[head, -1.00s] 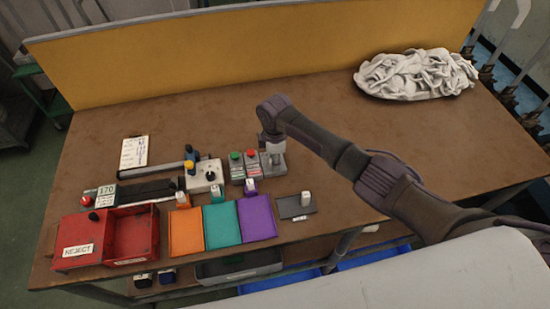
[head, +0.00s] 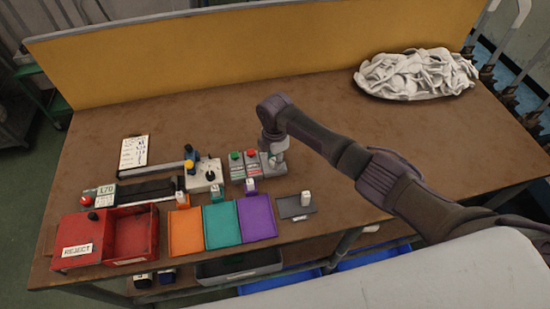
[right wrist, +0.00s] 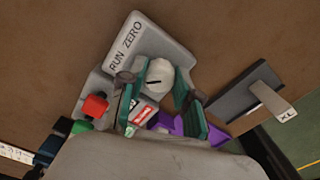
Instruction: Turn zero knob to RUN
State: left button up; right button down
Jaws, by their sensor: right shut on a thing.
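The zero knob (right wrist: 159,76) is a pale round knob with a dark pointer line, on a grey box (right wrist: 177,40) lettered RUN and ZERO. In the right wrist view it sits between the teal finger pads of my right gripper (right wrist: 161,88), which is shut on it. In the head view my right gripper (head: 273,147) comes down over the grey box (head: 277,167), and the knob is hidden there. I cannot tell for sure which word the pointer line faces. My left gripper is not in view.
A box with green and red buttons (head: 244,168) stands just left of the knob box. Orange, teal (head: 223,224) and purple trays lie in front, with a red reject bin (head: 78,240) at left. A white sock pile (head: 415,75) lies back right. The table behind is clear.

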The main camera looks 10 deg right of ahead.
aim_at(274, 160)
jog(key=shift+r, duration=0.1)
jog(key=c, duration=1.1)
grip_release()
notch_tip(274, 160, up, 12)
jog(key=shift+a, duration=0.1)
